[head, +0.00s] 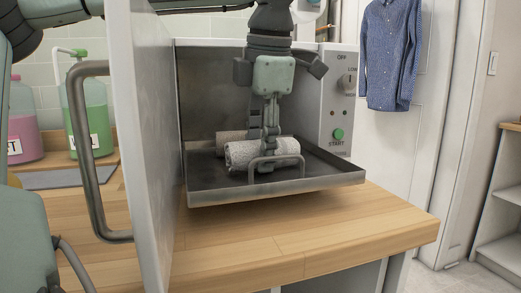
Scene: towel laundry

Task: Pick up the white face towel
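A rolled, speckled white towel (240,157) lies on its side in a metal tray (330,180) that sticks out of an open steamer-like cabinet. Another roll (229,137), slightly pinkish grey, lies just behind it and is partly hidden. My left gripper (268,152) points straight down over the tray, its fingers at the middle of the front roll. The fingers are seen nearly edge-on and overlap the towel, so their gap and grip are unclear. My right gripper is not in view.
The open cabinet door (142,150) with its large handle (90,150) stands upright left of the tray. A small wire handle (276,160) rises at the tray's front. Bottles of green (90,120) and pink (23,130) liquid stand left. The wooden counter (300,235) in front is clear.

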